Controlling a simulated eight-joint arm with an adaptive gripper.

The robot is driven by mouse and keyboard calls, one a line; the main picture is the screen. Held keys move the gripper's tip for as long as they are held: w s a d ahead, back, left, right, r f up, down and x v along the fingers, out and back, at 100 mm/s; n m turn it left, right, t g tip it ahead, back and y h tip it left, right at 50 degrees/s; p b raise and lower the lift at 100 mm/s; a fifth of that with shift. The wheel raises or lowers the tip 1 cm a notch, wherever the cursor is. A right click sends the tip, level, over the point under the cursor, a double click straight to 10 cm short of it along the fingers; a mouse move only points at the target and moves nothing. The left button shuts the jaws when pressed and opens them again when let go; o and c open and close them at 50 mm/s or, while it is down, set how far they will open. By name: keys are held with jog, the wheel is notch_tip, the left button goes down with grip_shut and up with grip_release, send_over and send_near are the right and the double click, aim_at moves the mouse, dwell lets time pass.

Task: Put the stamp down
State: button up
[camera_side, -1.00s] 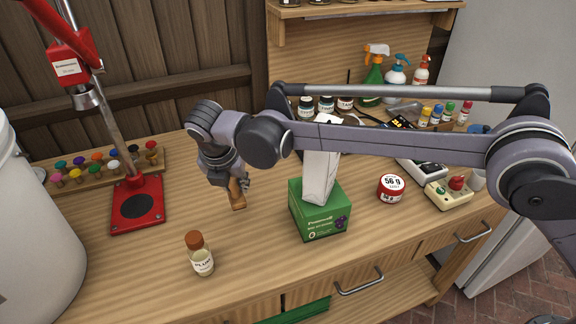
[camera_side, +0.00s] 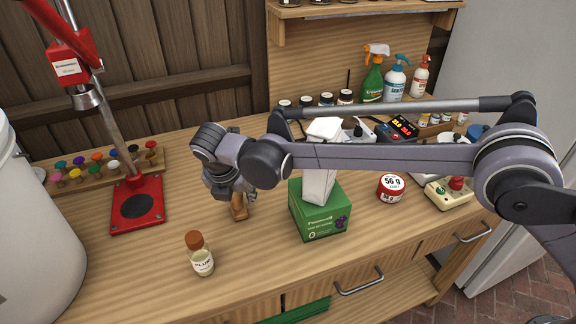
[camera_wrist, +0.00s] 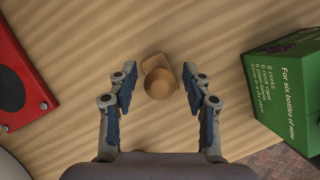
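The stamp (camera_side: 240,208) is a small brown wooden block with a round knob. It appears upright on the bench, left of the green box. In the wrist view the stamp (camera_wrist: 158,84) lies between and just beyond my fingertips, its round knob facing the camera. My gripper (camera_wrist: 163,92) is open, with a gap on each side of the knob. In the side view my gripper (camera_side: 236,195) is low over the bench at the stamp and hides its upper part.
A green box (camera_side: 320,222) with a white bag stands right of the stamp. A bottle (camera_side: 202,262) with a brown cap stands in front. A red capper (camera_side: 136,204) with a row of coloured stamps or stoppers (camera_side: 105,168) is at the left. Bare bench surrounds the stamp's front.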

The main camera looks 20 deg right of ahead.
jog(key=v, duration=1.2)
jog(key=shift+r, duration=0.1)
jog(key=w+d+r+m, duration=0.2)
jog(key=d+m, duration=0.2)
jog(key=d, duration=0.3)
jog(key=w+d+r+m+t, duration=0.15)
jog(key=d+m, duration=0.25)
jog(key=d, duration=0.4)
jog(key=w+d+r+m, duration=0.2)
jog(key=d+r+m, duration=0.15)
jog(key=d, duration=0.35)
jog(key=s+d+f+m+y, duration=0.1)
jog(key=s+d+f+m, duration=0.3)
jog(key=s+d+m, duration=0.5)
jog(key=s+d+f+m+t, duration=0.1)
jog(key=s+d+f+m, duration=0.4)
jog(key=s+d+m, duration=0.5)
jog(key=s, duration=0.5)
jog(key=shift+s+d+y, duration=0.25)
jog(key=shift+d+y, duration=0.15)
